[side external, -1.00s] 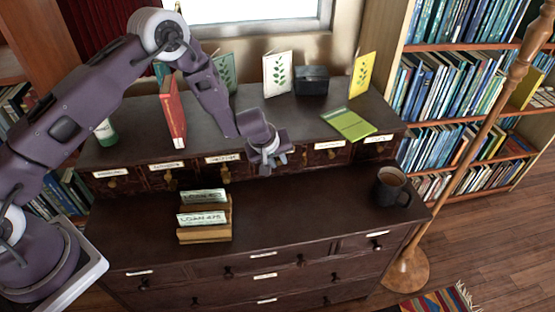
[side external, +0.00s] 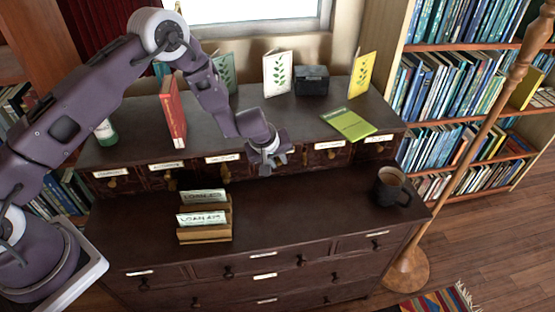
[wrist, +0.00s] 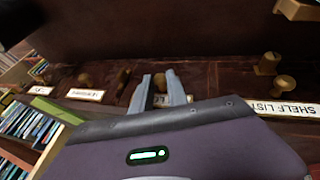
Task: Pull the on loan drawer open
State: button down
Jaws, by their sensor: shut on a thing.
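A row of small dark wooden drawers with pale labels and brass knobs runs under the top shelf of the cabinet. My gripper (side external: 272,160) is at the front of a drawer in the middle of this row. In the wrist view my gripper (wrist: 166,92) has its fingers closed around that drawer's knob, which they mostly hide. This drawer's label (wrist: 190,98) is largely covered, so I cannot read "on loan" on it. The drawer beside it carries a "SHELF LIST" label (wrist: 297,108). I see no clear gap showing the held drawer pulled out.
A card holder (side external: 205,235) with "LOAN" cards and a dark mug (side external: 390,188) stand on the lower top. A red book (side external: 172,115), a green booklet (side external: 348,124) and a dark box (side external: 312,80) are on the upper top. The lower top before my gripper is clear.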

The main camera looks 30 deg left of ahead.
jog(key=shift+d, duration=0.1)
jog(key=s+d, duration=1.4)
jog(key=shift+s+d, duration=0.15)
jog(key=shift+s, duration=0.05)
jog(key=c, duration=1.3)
grip_release()
jog(key=v, duration=0.7)
